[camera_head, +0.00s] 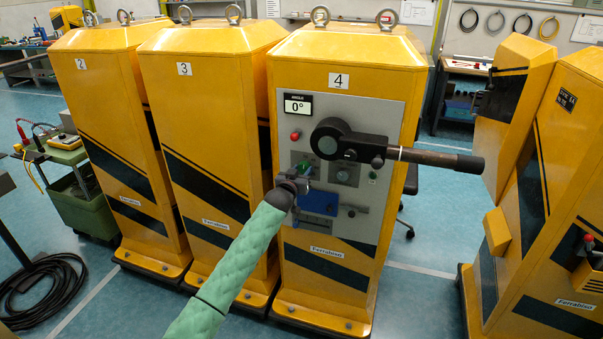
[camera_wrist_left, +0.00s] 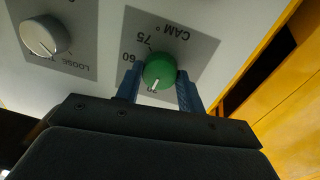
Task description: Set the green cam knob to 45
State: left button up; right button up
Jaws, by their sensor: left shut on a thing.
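The green cam knob (camera_wrist_left: 158,70) sits on a grey plate marked CAM, which appears upside down in the left wrist view. The numbers 60 and 75 are readable beside it. Its white pointer line faces the bottom of that picture, slightly left; the number there is not readable. My left gripper (camera_wrist_left: 160,90) has its two blue fingers on either side of the knob, shut on it. In the head view my left gripper (camera_head: 300,178) is at the panel of cabinet 4 and mostly covers the knob. My right gripper is not in view.
A silver knob (camera_wrist_left: 45,36) marked LOOSE is beside the green one. A blue block (camera_head: 318,203) is below. Yellow cabinets stand on both sides.

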pick_arm(q)
jog(key=m, duration=0.3)
jog(key=shift+b, duration=0.3)
jog(key=shift+m, duration=1.7)
jog(key=shift+m+y, duration=0.3)
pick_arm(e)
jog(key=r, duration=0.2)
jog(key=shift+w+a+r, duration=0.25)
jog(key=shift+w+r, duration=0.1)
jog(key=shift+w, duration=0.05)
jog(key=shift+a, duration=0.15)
